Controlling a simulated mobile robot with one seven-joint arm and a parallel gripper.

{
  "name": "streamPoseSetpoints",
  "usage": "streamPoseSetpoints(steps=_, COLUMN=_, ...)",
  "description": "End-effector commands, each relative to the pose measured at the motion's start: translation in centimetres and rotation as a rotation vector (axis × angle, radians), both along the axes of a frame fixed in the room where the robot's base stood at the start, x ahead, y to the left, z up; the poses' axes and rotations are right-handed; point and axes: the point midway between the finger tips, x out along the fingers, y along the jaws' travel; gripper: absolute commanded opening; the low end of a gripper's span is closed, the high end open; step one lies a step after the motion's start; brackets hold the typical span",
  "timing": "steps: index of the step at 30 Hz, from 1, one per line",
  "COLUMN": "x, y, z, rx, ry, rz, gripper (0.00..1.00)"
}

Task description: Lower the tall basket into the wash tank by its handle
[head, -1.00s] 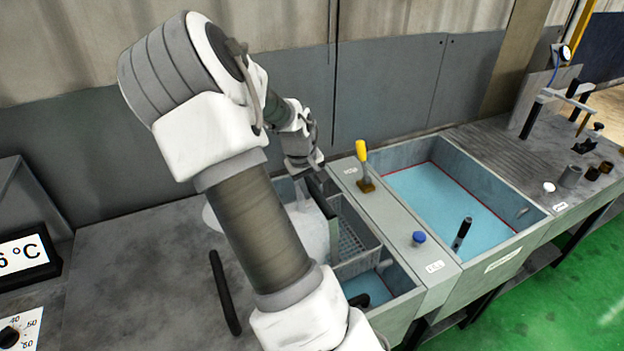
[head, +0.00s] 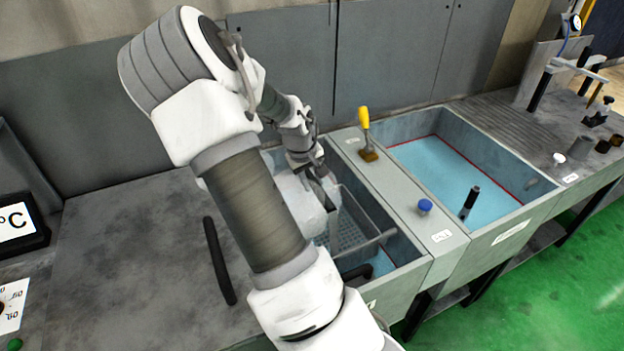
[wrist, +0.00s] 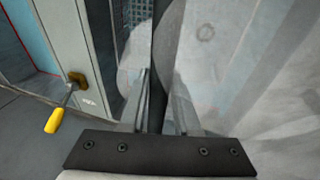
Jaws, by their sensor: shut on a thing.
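The tall basket (head: 352,232) is a grey mesh basket with a rim, inside the left tank (head: 412,262). Its lower part is hidden by the tank wall and my arm. My gripper (head: 328,180) is above its left side. In the wrist view my gripper (wrist: 163,95) is shut on a dark upright bar, the basket's handle (wrist: 162,55), between its two fingers. Some mesh of the basket (wrist: 137,14) shows beyond it. I cannot tell whether the basket touches the tank floor.
A yellow-handled lever (head: 365,120) and a blue knob (head: 424,206) stand on the divider right of the left tank. A black bar (head: 218,260) lies on the left worktop.

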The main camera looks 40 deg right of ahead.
Motion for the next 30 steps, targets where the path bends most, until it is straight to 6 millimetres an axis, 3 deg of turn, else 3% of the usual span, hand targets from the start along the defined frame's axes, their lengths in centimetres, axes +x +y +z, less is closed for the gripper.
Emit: streamPoseSetpoints(steps=30, x=0.1, y=-0.1, z=-10.9, rx=-0.002, ry=-0.004, rz=-0.001, gripper=0.00)
